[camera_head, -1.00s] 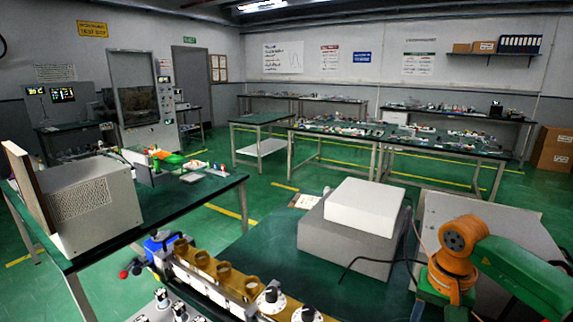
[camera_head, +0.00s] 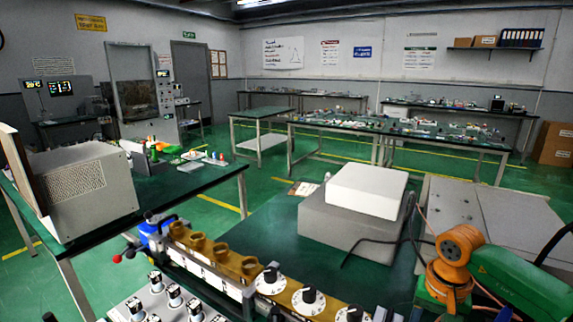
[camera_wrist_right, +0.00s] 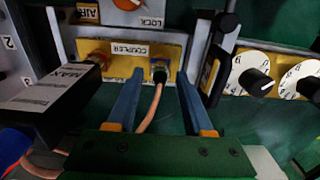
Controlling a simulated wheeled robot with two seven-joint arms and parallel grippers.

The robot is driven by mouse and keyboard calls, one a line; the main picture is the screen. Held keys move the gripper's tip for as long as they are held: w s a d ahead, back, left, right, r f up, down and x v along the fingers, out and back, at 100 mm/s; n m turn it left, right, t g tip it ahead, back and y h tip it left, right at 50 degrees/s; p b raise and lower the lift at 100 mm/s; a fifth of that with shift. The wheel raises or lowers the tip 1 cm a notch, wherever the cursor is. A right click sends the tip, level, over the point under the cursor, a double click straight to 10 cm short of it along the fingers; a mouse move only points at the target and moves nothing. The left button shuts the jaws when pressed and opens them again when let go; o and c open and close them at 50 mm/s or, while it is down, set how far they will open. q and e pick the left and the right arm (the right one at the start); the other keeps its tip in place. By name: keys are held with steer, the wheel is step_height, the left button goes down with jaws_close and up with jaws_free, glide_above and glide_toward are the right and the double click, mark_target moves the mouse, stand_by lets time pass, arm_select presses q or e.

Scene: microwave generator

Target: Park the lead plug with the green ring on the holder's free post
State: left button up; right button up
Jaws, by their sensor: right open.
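In the right wrist view a lead plug (camera_wrist_right: 159,76) sits at the brass panel (camera_wrist_right: 118,68) labelled COUPLER. It has a dark, greenish collar, and a copper-coloured cable (camera_wrist_right: 151,110) runs down from it. My right gripper (camera_wrist_right: 158,78) is open, with its blue fingers on either side of the plug and cable, apart from them. A red-and-brass fitting (camera_wrist_right: 97,60) is left of the plug. I cannot make out the holder or its free post. In the head view only links of my right arm show, at the lower right. My left gripper is not in view.
Dials (camera_wrist_right: 250,75) are on the right. In the head view, a brass-topped panel (camera_head: 222,262) runs along the bench front, with grey-and-white boxes (camera_head: 362,210) behind. Bare green benchtop lies between them.

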steer(key=shift+p, duration=0.35)
stand_by(0.7)
jaws_close()
stand_by(1.2)
steer(key=shift+r, duration=0.2)
steer(key=shift+r+p, duration=2.6)
steer(key=shift+r, duration=0.2)
